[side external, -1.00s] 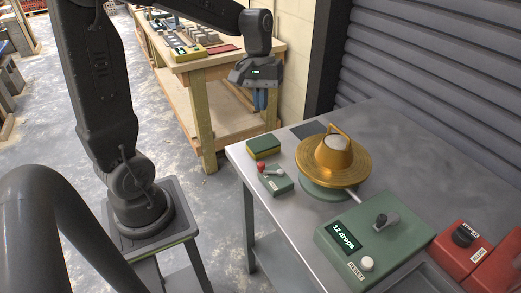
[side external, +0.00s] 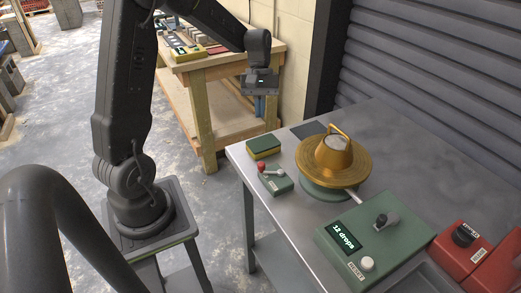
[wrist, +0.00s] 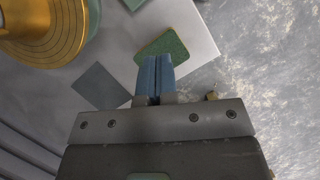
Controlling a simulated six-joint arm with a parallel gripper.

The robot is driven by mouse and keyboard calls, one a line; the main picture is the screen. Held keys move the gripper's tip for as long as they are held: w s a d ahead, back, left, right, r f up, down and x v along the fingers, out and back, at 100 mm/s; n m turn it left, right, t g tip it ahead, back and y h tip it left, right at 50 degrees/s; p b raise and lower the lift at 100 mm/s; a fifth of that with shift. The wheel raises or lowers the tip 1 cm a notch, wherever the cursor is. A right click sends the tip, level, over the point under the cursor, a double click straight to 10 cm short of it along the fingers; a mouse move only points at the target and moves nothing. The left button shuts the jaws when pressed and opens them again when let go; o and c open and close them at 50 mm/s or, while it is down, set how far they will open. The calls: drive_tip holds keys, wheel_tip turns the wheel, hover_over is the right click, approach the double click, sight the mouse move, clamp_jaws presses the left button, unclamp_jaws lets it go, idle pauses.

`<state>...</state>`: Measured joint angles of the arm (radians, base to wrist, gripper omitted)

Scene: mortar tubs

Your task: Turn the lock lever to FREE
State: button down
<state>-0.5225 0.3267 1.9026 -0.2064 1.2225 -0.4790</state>
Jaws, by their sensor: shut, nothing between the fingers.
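A small green box (side external: 276,184) stands near the table's left edge. A lever with a red knob (side external: 262,167) and a pale pivot lies on its top; I cannot read any FREE mark. My gripper (side external: 259,108) hangs with its blue fingers down, above and behind the table's back left corner, well apart from the lever. The fingers are together and empty, as the wrist view also shows (wrist: 157,64). In the wrist view a green corner (wrist: 134,3), probably that box, shows at the top edge; the lever is out of sight there.
A green-and-yellow sponge (side external: 263,146) lies behind the small box. A brass round table with a handled cone (side external: 335,160) stands to its right. A green control box (side external: 375,245) reading "12 drops" and red boxes (side external: 480,250) stand in front.

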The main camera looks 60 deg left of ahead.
drive_tip(key=x, duration=0.8)
drive_tip(key=shift+f, duration=0.3)
drive_tip(key=shift+s+d+f, duration=0.1)
drive_tip(key=shift+s+d, duration=0.2)
drive_tip(key=shift+d, duration=0.3)
drive_tip(key=shift+s+d, duration=0.25)
drive_tip(key=shift+d, duration=0.3)
drive_tip(key=shift+s+d, duration=0.35)
drive_tip(key=shift+d, duration=0.35)
